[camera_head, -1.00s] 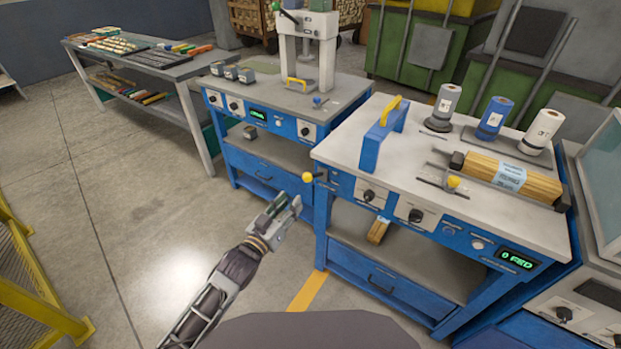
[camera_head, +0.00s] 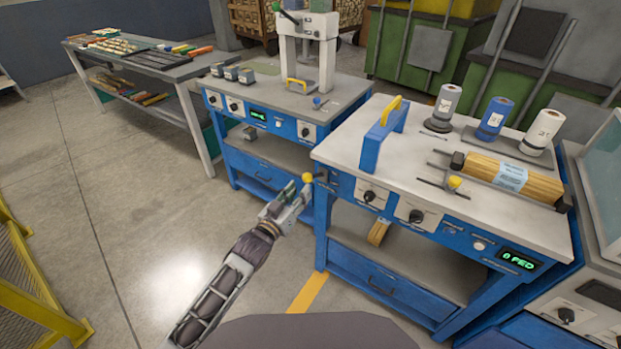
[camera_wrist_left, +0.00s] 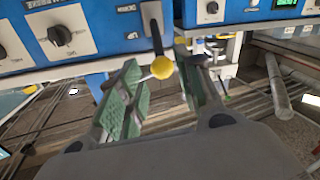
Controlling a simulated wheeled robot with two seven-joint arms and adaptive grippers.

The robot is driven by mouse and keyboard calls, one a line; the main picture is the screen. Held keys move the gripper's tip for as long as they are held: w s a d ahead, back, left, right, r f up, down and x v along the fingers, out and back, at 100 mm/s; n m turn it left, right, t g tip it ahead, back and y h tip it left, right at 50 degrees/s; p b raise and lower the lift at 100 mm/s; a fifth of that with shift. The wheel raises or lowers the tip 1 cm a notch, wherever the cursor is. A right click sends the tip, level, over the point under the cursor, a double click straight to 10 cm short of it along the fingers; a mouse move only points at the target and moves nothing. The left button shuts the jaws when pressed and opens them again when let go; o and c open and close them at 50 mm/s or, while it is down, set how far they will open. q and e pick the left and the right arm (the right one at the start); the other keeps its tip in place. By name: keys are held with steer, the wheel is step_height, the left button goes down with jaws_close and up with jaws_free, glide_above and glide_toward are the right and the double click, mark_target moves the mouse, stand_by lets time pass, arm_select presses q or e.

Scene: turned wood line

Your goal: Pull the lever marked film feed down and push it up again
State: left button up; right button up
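A lever with a yellow ball knob (camera_head: 308,178) sticks out from the left corner of the blue bench with the film rolls. Its label is not readable here. In the head view my left gripper (camera_head: 294,192) is open right beside the knob. My right gripper is not in view.
The bench top (camera_head: 345,140) carries a blue frame with yellow handle (camera_head: 384,133), a wrapped wood bundle (camera_head: 510,176) and upright rolls. A green display (camera_head: 517,259) reads "0 FED". Dark knobs (camera_head: 369,197) sit on the front panel. Another blue bench (camera_head: 345,93) stands behind left.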

mark_target(308, 180)
arm_select(q)
steer(key=shift+b+x, duration=0.45)
steer(key=shift+x, duration=3.7)
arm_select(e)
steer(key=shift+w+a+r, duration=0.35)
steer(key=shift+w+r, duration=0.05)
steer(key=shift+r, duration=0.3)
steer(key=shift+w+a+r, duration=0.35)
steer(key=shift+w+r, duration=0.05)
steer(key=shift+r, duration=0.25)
arm_select(q)
steer(key=shift+c, duration=0.2)
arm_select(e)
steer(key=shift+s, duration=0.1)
arm_select(q)
steer(key=c, duration=0.7)
steer(key=shift+w+d+f, duration=0.1)
jaws_close()
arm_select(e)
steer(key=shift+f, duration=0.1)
